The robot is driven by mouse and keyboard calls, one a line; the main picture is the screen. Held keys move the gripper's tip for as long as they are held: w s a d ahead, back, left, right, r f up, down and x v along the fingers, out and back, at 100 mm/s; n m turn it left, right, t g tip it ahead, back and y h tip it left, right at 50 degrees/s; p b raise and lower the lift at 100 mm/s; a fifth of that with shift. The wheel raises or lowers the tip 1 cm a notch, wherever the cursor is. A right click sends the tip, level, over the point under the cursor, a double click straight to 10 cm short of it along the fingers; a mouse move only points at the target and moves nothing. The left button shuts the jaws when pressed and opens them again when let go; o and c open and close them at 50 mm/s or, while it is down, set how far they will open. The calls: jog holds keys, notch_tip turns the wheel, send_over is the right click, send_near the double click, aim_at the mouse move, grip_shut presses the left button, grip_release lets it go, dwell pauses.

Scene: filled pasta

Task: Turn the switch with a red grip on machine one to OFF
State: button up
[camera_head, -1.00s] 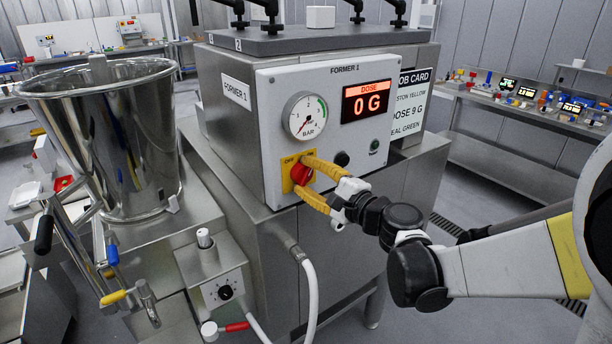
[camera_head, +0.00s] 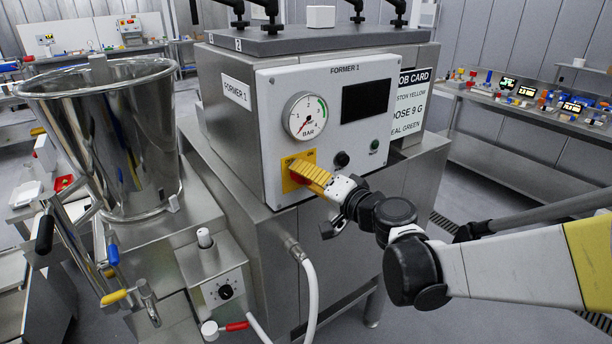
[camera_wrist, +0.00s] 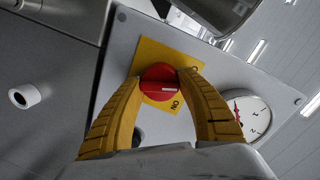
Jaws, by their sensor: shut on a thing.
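The red grip (camera_wrist: 158,84) of the switch sits on a yellow plate (camera_wrist: 152,54) on machine one's panel. My gripper (camera_wrist: 160,80) has its two yellow fingers on either side of the grip, closed on it. In the wrist view a white line on the grip lies crosswise, toward the right finger. The ON lettering shows below the grip; the other label is mostly hidden by the right finger. In the head view my fingers cover most of the grip beside the yellow plate (camera_head: 287,184). The machine's display (camera_head: 367,100) is dark.
A pressure gauge (camera_head: 305,116) is above the switch. A black knob (camera_head: 342,159) and a green button (camera_head: 374,146) are to its right. A steel hopper (camera_head: 130,150) stands at the left, and a white hose (camera_head: 309,290) hangs below the panel.

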jog(key=shift+n+t+h, duration=0.3)
jog(key=shift+n+h, duration=0.1)
jog(key=shift+n, duration=1.6)
jog(key=o, duration=1.2)
jog(key=v, duration=1.2)
jog(key=shift+r, duration=0.1)
